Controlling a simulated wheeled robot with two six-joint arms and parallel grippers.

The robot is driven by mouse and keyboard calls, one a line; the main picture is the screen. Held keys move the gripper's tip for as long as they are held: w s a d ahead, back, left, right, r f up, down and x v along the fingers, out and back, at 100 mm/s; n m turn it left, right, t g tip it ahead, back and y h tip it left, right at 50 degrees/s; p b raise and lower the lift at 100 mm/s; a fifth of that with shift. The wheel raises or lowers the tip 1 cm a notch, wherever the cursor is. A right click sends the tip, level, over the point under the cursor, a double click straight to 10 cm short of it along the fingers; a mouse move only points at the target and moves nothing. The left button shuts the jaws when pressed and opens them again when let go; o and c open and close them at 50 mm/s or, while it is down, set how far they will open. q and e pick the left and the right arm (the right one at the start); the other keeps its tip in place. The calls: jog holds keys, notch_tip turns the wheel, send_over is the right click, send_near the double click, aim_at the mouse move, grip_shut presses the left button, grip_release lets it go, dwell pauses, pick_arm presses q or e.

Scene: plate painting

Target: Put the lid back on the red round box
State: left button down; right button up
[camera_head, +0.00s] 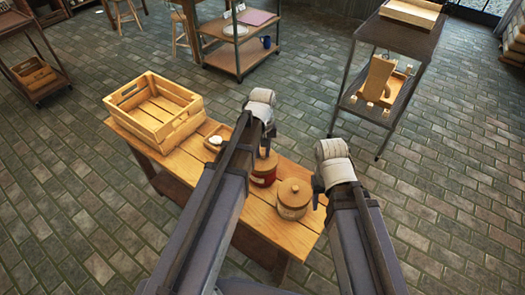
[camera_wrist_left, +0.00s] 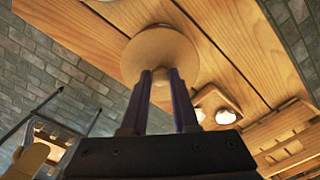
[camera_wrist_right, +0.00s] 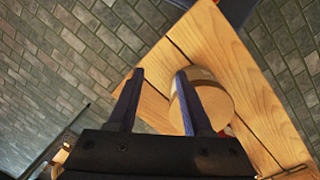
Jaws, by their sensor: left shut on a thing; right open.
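The red round box (camera_head: 263,179) stands on the wooden table, partly behind my left arm in the head view. Its wooden lid (camera_head: 266,163) shows right over it; I cannot tell whether they touch. My left gripper (camera_head: 268,140) is over the lid. In the left wrist view its fingers (camera_wrist_left: 160,76) are shut on the lid's knob, and the round lid (camera_wrist_left: 158,50) hides the box below. My right gripper (camera_head: 319,192) is open and empty, above the table's right end. Its spread fingers (camera_wrist_right: 160,78) show in the right wrist view.
A round wooden box with its lid on (camera_head: 293,197) stands right of the red box. A small tray (camera_head: 224,132) with white items and a slatted crate (camera_head: 112,102) are further left on the table (camera_head: 160,152). Carts stand apart behind.

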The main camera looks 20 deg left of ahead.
pick_arm(q)
jog(key=shift+f, duration=0.15)
dwell(0.4)
jog(key=c, duration=0.6)
grip_release()
jog(key=shift+o, duration=0.3)
jog(key=o, duration=0.4)
jog(key=shift+r+p, duration=3.45)
jog(key=shift+r, duration=0.1)
